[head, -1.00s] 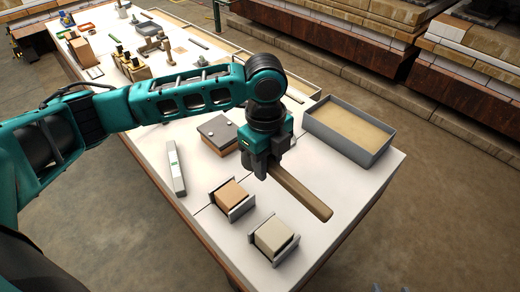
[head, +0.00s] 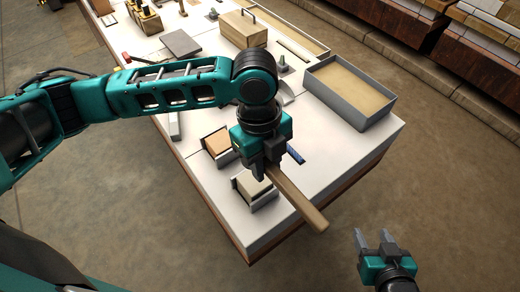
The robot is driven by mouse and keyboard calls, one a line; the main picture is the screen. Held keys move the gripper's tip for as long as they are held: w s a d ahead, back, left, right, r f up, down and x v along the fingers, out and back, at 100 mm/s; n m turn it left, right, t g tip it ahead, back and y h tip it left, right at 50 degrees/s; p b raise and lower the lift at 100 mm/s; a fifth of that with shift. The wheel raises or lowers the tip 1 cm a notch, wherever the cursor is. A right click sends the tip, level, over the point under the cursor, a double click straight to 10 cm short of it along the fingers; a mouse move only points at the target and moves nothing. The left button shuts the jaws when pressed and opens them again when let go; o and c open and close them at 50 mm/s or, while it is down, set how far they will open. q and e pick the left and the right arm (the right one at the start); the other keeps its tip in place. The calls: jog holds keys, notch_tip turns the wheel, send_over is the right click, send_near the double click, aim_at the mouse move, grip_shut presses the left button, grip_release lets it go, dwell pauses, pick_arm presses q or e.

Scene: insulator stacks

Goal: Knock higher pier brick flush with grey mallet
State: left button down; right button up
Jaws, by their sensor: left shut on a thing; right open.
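My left gripper (head: 264,165) is shut on a brown wooden handle (head: 300,205), which slopes down to the lower right past the table edge. No grey mallet head shows clearly; the gripper may hide it. Two bricks sit in grey side-plated holders near the table's front corner: an orange-tan brick (head: 216,140) and a pale beige brick (head: 252,184). The gripper is over and right of them in the picture and partly covers the beige one's holder. I cannot tell which brick stands higher. My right gripper (head: 374,238) is open and empty, beyond the table's right side.
A grey tray of sand (head: 385,112) stands at the table's right edge. A small blue item (head: 295,155) lies beside the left gripper. A wooden box (head: 243,28), a dark slab (head: 180,43) and a red-handled tool (head: 127,57) lie farther back. The white tabletop near the right corner is clear.

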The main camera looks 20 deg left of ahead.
pick_arm(q)
jog(key=shift+s+d, duration=0.2)
jog(key=shift+s, duration=0.05)
jog(key=shift+f+b, duration=0.3)
jog(key=shift+f, duration=0.65)
jog(key=b, duration=0.5)
send_over(265, 196)
notch_tip(265, 196, down, 4)
jog(key=shift+w+f, duration=0.1)
jog(key=shift+w, duration=0.05)
jog(key=shift+f+b, duration=0.45)
jog(key=shift+f, duration=0.75)
dwell(0.4)
jog(key=shift+s+f+p, duration=0.15)
jog(key=shift+s+p, duration=0.05)
jog(key=shift+p, duration=0.25)
dwell(2.2)
jog(key=r+p, duration=0.5)
jog(key=p, duration=0.1)
jog(key=shift+w+r, duration=0.2)
jog(key=shift+r, duration=1)
